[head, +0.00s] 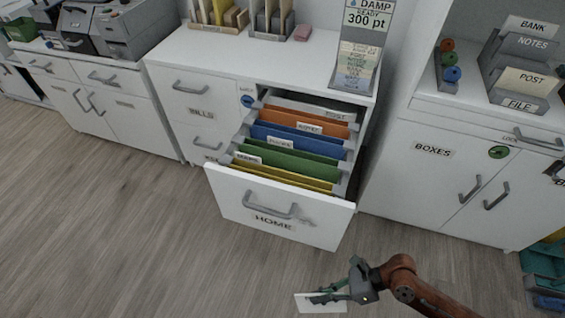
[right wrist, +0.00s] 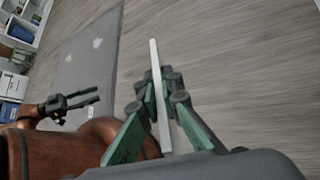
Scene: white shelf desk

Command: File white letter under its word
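My right gripper (head: 326,296) is shut on the white letter (head: 318,306), low in the head view in front of the drawer. In the right wrist view the letter (right wrist: 157,95) is edge-on between the green fingers; its word cannot be read. The open drawer (head: 232,198) is labelled HOME and holds yellow (head: 288,178), green (head: 300,164), blue (head: 310,143) and orange (head: 312,124) folders, with a pale one behind. Their small tab labels are too blurred to read surely. My left gripper (right wrist: 77,102) shows at the left of the right wrist view, fingers apart and empty.
A cabinet marked BOXES (head: 432,151) stands right of the drawer, with a grey letter rack (head: 515,75) on top. A DAMP READY sign stand (head: 358,50) is above the drawer. Wooden floor (head: 130,230) is clear in front. A blue bin (head: 546,290) is at lower right.

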